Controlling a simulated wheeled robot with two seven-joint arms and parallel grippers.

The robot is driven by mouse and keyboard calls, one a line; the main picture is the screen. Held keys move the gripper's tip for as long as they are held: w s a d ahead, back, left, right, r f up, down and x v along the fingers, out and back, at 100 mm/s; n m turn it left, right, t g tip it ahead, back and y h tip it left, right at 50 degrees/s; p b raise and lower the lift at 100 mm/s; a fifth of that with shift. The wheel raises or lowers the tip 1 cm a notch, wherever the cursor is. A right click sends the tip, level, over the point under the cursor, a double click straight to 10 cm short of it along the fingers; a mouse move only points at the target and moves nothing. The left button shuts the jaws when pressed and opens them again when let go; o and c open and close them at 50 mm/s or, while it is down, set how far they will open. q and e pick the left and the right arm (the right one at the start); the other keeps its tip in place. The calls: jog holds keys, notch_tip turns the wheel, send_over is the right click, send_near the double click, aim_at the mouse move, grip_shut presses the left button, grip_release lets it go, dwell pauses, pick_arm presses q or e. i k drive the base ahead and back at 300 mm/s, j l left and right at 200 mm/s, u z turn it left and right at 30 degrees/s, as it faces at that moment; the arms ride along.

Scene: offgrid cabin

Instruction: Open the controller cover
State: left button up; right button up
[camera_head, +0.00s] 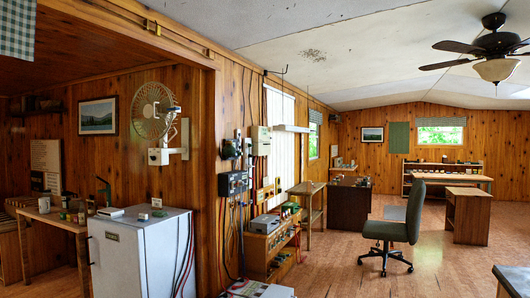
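Several electrical boxes hang on the wood-plank wall left of the white window blind. One is a dark grey box (233,183) with what look like dials on its front. I cannot tell which of these is the controller or whether any cover is open. Cables run down the wall below them. Neither of my grippers is in view.
A white fridge-like cabinet (142,252) stands at the left front. A low wooden shelf (262,248) with devices and cables stands below the boxes. A pale box (250,289) is at the bottom edge. An office chair (393,230) stands right of centre, with open floor (335,262) before it.

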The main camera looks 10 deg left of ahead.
aim_at(261, 149)
jog(key=i+z, duration=0.2)
jog(key=i, duration=0.75)
jog(key=i+j+z, duration=0.2)
jog(key=i, duration=0.75)
jog(key=i+l, duration=0.1)
jog(key=i, duration=2.8)
jog(key=i+u, duration=0.2)
jog(key=i, duration=1.2)
jog(key=i+u, duration=0.35)
jog(key=i, duration=0.15)
jog(key=i+u, duration=0.3)
jog(key=i, duration=0.2)
jog(key=i+l+u, duration=0.2)
jog(key=i+u, duration=0.15)
jog(key=i, duration=0.15)
jog(key=i+u, duration=0.4)
jog(key=i, duration=0.35)
